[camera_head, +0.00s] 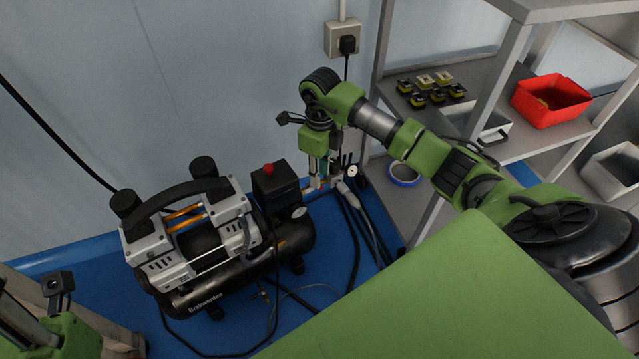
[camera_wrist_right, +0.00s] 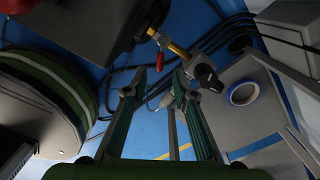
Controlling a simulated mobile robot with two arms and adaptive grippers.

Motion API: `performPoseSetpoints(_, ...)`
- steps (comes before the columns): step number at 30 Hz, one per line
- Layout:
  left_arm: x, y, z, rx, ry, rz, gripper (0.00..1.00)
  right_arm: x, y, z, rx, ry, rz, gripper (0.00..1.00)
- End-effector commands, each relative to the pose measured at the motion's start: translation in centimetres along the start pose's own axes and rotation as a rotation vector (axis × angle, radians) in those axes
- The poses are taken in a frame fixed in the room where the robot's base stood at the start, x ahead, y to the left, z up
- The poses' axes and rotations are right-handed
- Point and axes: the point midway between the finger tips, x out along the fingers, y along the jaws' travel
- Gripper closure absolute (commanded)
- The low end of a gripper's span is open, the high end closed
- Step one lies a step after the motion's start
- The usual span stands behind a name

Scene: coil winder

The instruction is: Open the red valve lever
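The red valve lever (camera_wrist_right: 160,61) shows in the right wrist view, beside a brass fitting (camera_wrist_right: 178,49) on the compressor's outlet line. My right gripper (camera_wrist_right: 159,78) is open, with its two fingers apart. The lever appears in the gap just beyond the fingertips, with nothing visibly gripped; I cannot tell whether a finger touches it. In the head view my right gripper (camera_head: 320,180) points down at the compressor's right end, and its fingers largely hide the valve. Part of my left arm shows at the lower left; its fingers cannot be made out clearly.
The black and silver air compressor (camera_head: 205,240) stands on the blue floor, with a red knob (camera_head: 268,169) on its switch box. Hoses run down beside it. A grey shelf (camera_head: 520,145) on the right holds a red bin (camera_head: 550,112) and a blue tape roll (camera_head: 404,174).

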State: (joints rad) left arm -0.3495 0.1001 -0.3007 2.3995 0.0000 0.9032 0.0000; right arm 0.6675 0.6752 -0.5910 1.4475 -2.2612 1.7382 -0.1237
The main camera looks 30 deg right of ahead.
Motion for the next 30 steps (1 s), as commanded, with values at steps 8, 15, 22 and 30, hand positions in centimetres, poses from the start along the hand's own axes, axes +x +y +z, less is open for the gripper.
performPoseSetpoints(8,-1.4,0.0,0.3,0.000,-0.002,0.000,0.60,3.4,0.0,0.0,0.000,-0.001,0.001,0.75)
performPoseSetpoints(15,-1.4,0.0,0.4,0.000,-0.003,0.000,0.60,3.7,0.0,0.1,-0.001,-0.002,0.000,0.75)
performPoseSetpoints(22,-1.4,0.0,0.4,0.000,-0.004,0.000,0.60,3.7,0.0,0.0,-0.001,-0.001,0.000,1.00)
performPoseSetpoints(30,-1.4,0.0,0.4,0.000,-0.004,0.000,0.60,3.7,0.0,0.0,-0.007,-0.001,0.000,1.00)
